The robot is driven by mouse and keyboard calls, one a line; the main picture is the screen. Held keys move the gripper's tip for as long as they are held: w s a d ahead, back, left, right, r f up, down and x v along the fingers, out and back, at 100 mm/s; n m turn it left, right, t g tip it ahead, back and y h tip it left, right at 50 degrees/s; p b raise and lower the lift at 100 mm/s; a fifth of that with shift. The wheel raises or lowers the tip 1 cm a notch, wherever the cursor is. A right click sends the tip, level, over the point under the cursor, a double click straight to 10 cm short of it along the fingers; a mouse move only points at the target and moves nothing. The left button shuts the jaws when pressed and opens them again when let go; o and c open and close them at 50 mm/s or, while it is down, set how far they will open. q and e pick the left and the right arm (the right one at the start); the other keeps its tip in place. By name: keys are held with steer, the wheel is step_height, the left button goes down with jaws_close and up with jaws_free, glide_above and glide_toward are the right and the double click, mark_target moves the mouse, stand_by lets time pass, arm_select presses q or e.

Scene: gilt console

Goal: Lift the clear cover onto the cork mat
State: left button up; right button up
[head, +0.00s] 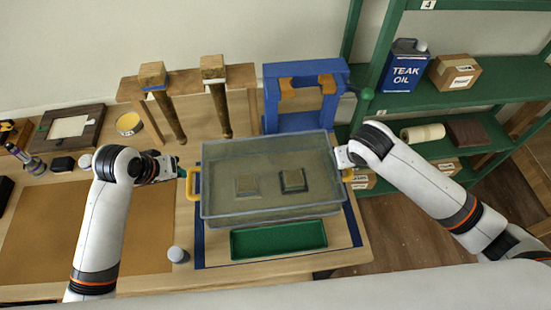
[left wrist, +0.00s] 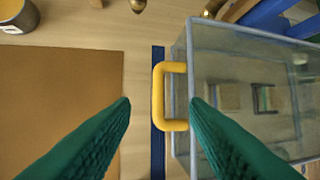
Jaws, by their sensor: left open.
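The clear cover (head: 225,205) is a see-through box with a yellow handle at each end. It stands on the bench over two small square pieces, one pale (head: 247,185) and one dark-edged (head: 292,180). The brown cork mat (head: 45,235) lies bare to its left. My left gripper (head: 181,172) is at the cover's left handle (head: 190,184). In the left wrist view its green fingers (left wrist: 160,103) are open, with the yellow handle (left wrist: 158,95) between and beyond them. My right gripper (head: 343,163) is at the right handle (head: 348,175); its fingers are not clear.
A green tray (head: 279,239) lies in front of the cover. A small grey cylinder (head: 177,254) stands by the mat's right edge. Behind are a blue frame (head: 283,118) and two upright legs (head: 220,105). Green shelving (head: 480,98) stands at right.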

mark_target(188, 180)
arm_select(q)
steer(key=x, duration=1.1)
steer(key=shift+s+a+f, duration=0.15)
steer(key=shift+f, duration=0.2)
arm_select(e)
steer(key=x, duration=1.1)
steer(key=shift+s+a+f, duration=0.1)
steer(key=shift+f, duration=0.2)
arm_select(q)
steer(key=c, duration=0.4)
arm_select(e)
steer(key=c, duration=0.4)
arm_select(q)
jaws_close()
arm_select(e)
jaws_close()
steer(key=shift+r, duration=0.1)
